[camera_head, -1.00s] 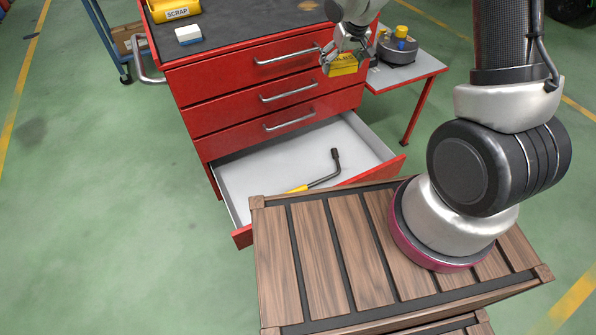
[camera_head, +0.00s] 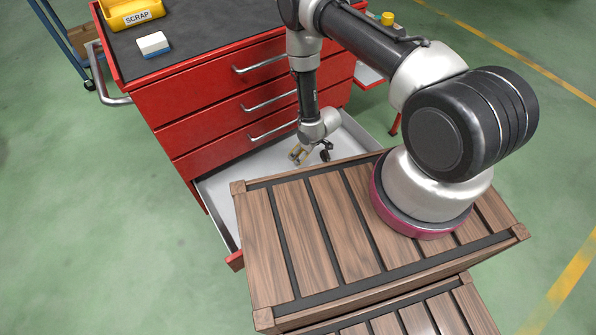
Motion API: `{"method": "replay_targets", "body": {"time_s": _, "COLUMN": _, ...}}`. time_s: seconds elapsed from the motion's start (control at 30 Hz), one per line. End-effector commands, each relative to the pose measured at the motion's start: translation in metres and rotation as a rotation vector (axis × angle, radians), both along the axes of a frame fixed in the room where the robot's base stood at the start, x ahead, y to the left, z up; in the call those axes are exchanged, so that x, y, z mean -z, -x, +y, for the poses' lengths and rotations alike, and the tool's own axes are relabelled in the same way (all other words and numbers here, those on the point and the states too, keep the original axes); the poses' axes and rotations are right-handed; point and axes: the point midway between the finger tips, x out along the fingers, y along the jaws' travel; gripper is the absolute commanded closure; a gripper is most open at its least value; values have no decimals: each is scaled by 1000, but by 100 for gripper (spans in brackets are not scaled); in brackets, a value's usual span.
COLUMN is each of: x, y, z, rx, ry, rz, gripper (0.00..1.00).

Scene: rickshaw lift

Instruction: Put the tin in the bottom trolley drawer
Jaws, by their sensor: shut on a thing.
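The red trolley (camera_head: 165,112) stands ahead with its bottom drawer (camera_head: 222,208) pulled open; the drawer's pale inside shows. My gripper (camera_head: 308,156) points down over the back part of the open drawer and is shut on the tin. Only a small yellowish patch of the tin (camera_head: 297,154) shows between the fingers. I cannot tell whether the tin touches the drawer floor. The wrench seen earlier in the drawer cannot be made out clearly now.
The upper drawers are shut. A yellow SCRAP bin (camera_head: 133,17) and a white and blue block (camera_head: 153,44) are on the trolley top. The drawer's left part looks clear. A side table behind my arm is mostly hidden.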

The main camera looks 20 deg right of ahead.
Motion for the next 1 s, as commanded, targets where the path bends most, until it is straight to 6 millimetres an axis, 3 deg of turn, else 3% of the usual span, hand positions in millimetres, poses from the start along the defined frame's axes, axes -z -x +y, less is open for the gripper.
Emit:
{"method": "replay_targets", "body": {"time_s": 0.1, "x": 24, "y": 0, "z": 0, "rx": 1, "ry": 0, "rz": 1, "gripper": 42}}
{"method": "replay_targets", "body": {"time_s": 0.5, "x": 76, "y": 0, "z": 0, "rx": 3, "ry": 0, "rz": 1, "gripper": 42}}
{"method": "replay_targets", "body": {"time_s": 0.93, "x": 83, "y": 0, "z": 0, "rx": 2, "ry": 1, "rz": 1, "gripper": 42}}
{"method": "replay_targets", "body": {"time_s": 0.97, "x": 83, "y": -1, "z": 0, "rx": 2, "ry": 1, "rz": 1, "gripper": 10}}
{"method": "replay_targets", "body": {"time_s": 1.0, "x": 83, "y": -1, "z": 0, "rx": 2, "ry": 1, "rz": 1, "gripper": 3}}
